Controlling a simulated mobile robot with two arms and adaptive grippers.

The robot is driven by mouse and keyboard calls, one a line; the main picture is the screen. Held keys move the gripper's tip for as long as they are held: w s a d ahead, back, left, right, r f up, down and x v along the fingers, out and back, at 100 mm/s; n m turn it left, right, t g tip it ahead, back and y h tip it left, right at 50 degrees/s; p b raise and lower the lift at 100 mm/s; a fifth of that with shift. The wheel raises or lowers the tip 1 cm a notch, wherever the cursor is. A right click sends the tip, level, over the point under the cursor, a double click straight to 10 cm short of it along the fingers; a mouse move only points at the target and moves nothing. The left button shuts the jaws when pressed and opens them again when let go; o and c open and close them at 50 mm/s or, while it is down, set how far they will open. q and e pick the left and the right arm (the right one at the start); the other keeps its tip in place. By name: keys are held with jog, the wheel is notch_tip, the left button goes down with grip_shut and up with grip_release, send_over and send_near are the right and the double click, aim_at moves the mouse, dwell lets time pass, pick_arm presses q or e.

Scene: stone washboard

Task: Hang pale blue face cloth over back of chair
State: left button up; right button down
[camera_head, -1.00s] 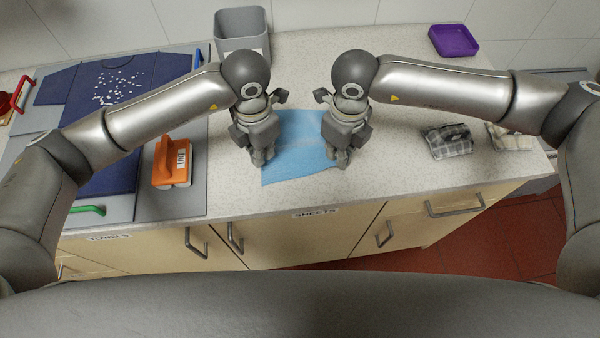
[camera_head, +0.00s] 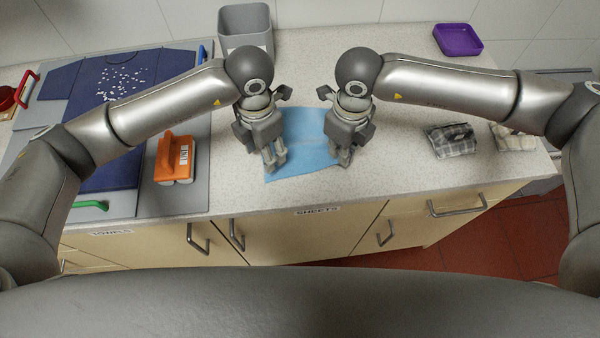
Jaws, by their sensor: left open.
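The pale blue face cloth (camera_head: 305,150) lies on the speckled worktop in the middle of the view, roughly flat, with its near edge close to the front of the counter. My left gripper (camera_head: 274,163) is open, with its fingers pointing down at the cloth's left edge. My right gripper (camera_head: 341,158) points down at the cloth's right edge; its fingertips are small and partly hidden, so I cannot tell whether they are shut on the cloth. No chair shows in this view.
An orange-handled brush (camera_head: 175,160) lies on the grey board at left, near a dark blue cloth (camera_head: 110,150) strewn with white bits. A grey bin (camera_head: 246,42) and purple tray (camera_head: 458,40) stand at the back. Checked cloths (camera_head: 452,140) lie at right. Worktop between is clear.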

pick_arm(q)
jog(key=r+n, duration=0.1)
jog(key=r, duration=0.1)
jog(key=d+r+n, duration=0.1)
jog(key=r, duration=0.1)
jog(key=shift+s+d+r, duration=0.15)
jog(key=shift+s+d, duration=0.05)
jog(key=shift+c, duration=0.2)
jog(key=shift+n, duration=0.4)
jog(key=shift+s+d+f, duration=0.1)
jog(key=shift+s+f, duration=0.05)
jog(key=shift+f, duration=2.05)
jog(key=shift+s+d+f, duration=0.1)
jog(key=shift+f, duration=2.05)
jog(key=shift+c, duration=0.5)
jog(key=shift+a, duration=0.1)
grip_shut()
jog(key=shift+r, duration=2.5)
